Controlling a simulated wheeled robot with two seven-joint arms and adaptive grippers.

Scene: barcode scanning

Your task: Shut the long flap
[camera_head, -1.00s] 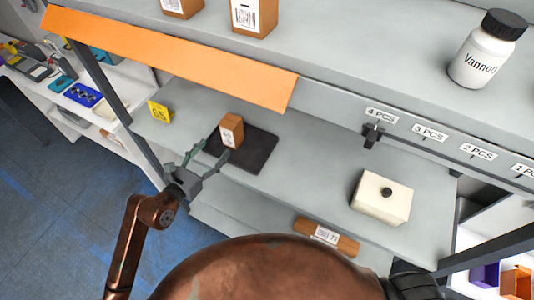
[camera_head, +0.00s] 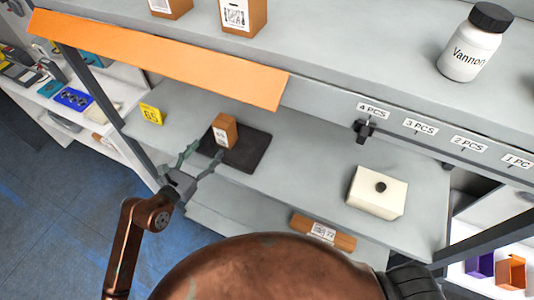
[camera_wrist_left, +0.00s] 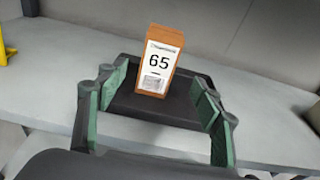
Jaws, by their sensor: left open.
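A long orange flap (camera_head: 160,60) runs along the front edge of the upper shelf at the left and sticks out from it, tilted. My left gripper (camera_head: 208,149) is below the flap, over the lower shelf and apart from the flap. It is open, with its fingers pointing at a small brown box (camera_head: 223,131) on a dark pad (camera_head: 240,152). My right gripper does not show.
A white block with a dark knob (camera_head: 377,192) sits on the lower shelf at right. A yellow tag (camera_head: 151,114) stands at left. The upper shelf holds a white bottle (camera_head: 475,42) and brown boxes (camera_head: 244,15).

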